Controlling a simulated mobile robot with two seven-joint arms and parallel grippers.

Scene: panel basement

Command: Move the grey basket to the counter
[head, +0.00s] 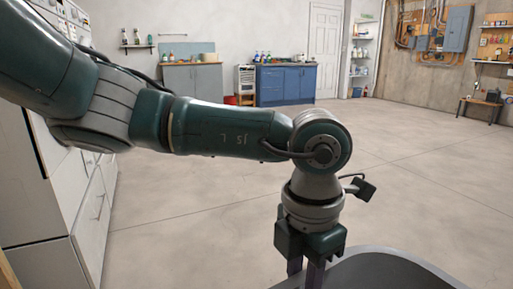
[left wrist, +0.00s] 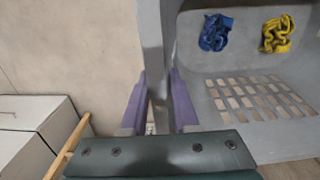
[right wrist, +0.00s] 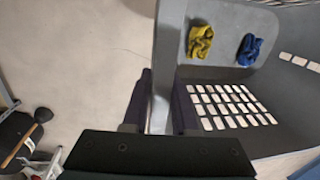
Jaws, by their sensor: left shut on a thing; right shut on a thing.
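The grey basket (head: 385,270) shows at the bottom edge of the head view, where only its rim and a bit of its inside are visible. My left gripper (head: 311,280) points down and is shut on its wall, which runs between the purple fingers in the left wrist view (left wrist: 153,50). My right gripper (right wrist: 160,105) is shut on another part of the basket wall (right wrist: 168,45) and is outside the head view. Inside the basket lie a blue cloth (left wrist: 215,32) and a yellow cloth (left wrist: 277,34). Its slotted surface shows in both wrist views.
A blue cabinet (head: 284,86) with a counter top stands at the back wall beside a grey cabinet (head: 192,83). White drawers (head: 92,210) line the left side. A small bench (head: 480,108) stands far right. Dark objects (right wrist: 20,135) lie left in the right wrist view. Open floor spreads between.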

